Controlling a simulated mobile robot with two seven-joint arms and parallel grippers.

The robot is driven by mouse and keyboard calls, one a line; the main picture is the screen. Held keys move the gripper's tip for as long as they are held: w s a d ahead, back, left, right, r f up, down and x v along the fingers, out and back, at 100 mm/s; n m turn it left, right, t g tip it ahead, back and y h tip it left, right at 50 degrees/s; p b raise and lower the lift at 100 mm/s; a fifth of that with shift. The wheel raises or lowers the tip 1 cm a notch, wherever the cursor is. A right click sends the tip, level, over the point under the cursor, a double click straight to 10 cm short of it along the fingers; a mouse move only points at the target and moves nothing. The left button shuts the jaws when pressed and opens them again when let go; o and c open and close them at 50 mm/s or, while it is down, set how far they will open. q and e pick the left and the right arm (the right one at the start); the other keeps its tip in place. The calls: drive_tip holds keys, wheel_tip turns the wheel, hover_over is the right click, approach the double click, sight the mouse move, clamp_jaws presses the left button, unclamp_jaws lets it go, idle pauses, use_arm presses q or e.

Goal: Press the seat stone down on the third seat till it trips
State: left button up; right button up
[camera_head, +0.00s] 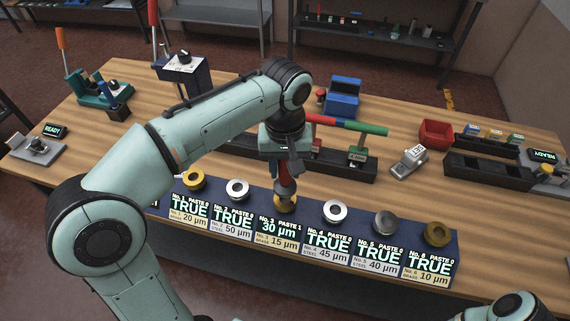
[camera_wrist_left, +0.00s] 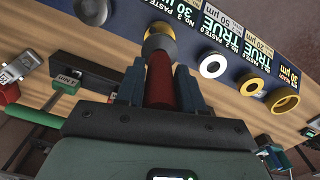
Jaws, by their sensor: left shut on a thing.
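My left gripper (camera_head: 286,166) is shut on the red handle of the seat stone (camera_wrist_left: 158,83) and holds it upright over the third seat. In the wrist view the stone's grey head (camera_wrist_left: 158,45) is at the brass third seat (camera_wrist_left: 158,27) and covers part of it. It appears to touch, but how firmly it is pressed cannot be told. In the head view the third seat (camera_head: 285,205) shows below the stone. My right gripper is out of view.
Other seats stand along the dark block, among them number two (camera_head: 237,189) and number four (camera_head: 335,211); their labels read TRUE. Behind are a green-handled tool (camera_head: 365,128), a small grey device (camera_head: 409,161) and a red bin (camera_head: 436,132). Bare wood lies between the block and back items.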

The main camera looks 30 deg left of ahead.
sight(285, 182)
use_arm(q)
drive_tip(key=shift+f+b, duration=1.1)
drive_tip(key=shift+f, duration=1)
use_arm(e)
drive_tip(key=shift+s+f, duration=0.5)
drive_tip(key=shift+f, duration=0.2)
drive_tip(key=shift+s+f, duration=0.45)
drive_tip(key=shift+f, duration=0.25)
use_arm(q)
drive_tip(key=shift+f+b, duration=0.45)
drive_tip(key=shift+f, duration=0.35)
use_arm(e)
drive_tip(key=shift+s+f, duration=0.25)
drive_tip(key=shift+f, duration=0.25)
use_arm(q)
drive_tip(key=shift+r+p, duration=0.9)
drive_tip(key=shift+r, duration=0.3)
drive_tip(key=shift+w+r+p, duration=0.1)
drive_tip(key=shift+r+p, duration=1.15)
drive_tip(key=shift+r, duration=0.65)
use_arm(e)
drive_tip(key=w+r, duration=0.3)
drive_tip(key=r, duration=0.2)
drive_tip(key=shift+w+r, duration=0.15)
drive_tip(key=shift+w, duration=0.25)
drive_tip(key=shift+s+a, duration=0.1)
